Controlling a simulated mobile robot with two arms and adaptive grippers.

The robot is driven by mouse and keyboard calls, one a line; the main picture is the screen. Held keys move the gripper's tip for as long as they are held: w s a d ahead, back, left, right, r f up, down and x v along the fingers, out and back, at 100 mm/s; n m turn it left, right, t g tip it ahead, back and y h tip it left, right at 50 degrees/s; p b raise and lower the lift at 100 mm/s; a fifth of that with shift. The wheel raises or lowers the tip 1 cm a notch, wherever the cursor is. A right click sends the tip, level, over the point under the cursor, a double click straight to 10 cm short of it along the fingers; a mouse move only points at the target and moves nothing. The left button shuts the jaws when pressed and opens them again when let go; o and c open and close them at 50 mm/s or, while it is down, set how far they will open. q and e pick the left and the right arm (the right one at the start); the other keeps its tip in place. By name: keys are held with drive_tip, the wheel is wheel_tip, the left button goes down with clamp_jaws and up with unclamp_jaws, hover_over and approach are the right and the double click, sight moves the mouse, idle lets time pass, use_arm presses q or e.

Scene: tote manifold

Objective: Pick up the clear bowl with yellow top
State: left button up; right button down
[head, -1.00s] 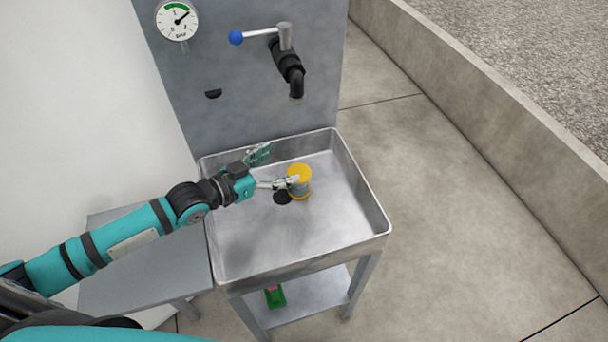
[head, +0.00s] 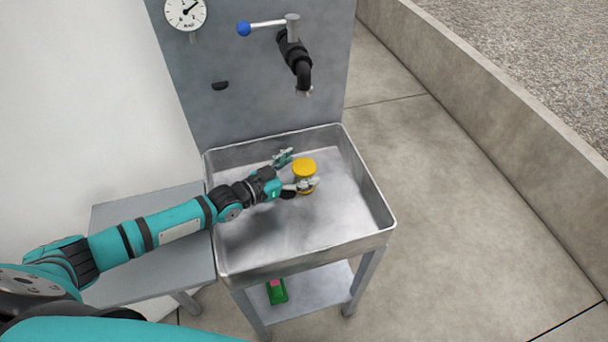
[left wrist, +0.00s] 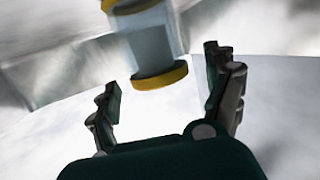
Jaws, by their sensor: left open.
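The clear bowl with yellow top (head: 304,168) stands upright in the metal sink basin, near its middle. In the left wrist view the bowl (left wrist: 152,45) has a see-through body with yellow bands at both ends. My left gripper (head: 300,171) is open and comes at the bowl from the left. Its near finger overlaps the bowl's lower front in the head view. In the left wrist view the open fingers of the left gripper (left wrist: 165,88) point at the bowl, which is just beyond them. I cannot tell whether they touch. My right gripper is not in view.
The metal sink (head: 382,215) has raised walls around the bowl. A black faucet (head: 296,62) with a blue-knobbed lever hangs above its back. A grey side table (head: 150,255) is on the left. A green object (head: 277,291) lies on the lower shelf.

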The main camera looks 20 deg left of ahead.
use_arm(q)
drive_tip(key=shift+x, duration=0.9)
drive_tip(key=shift+c, duration=0.3)
drive_tip(key=c, duration=1.3)
drive_tip(key=shift+r, duration=0.15)
drive_tip(key=shift+c, duration=0.3)
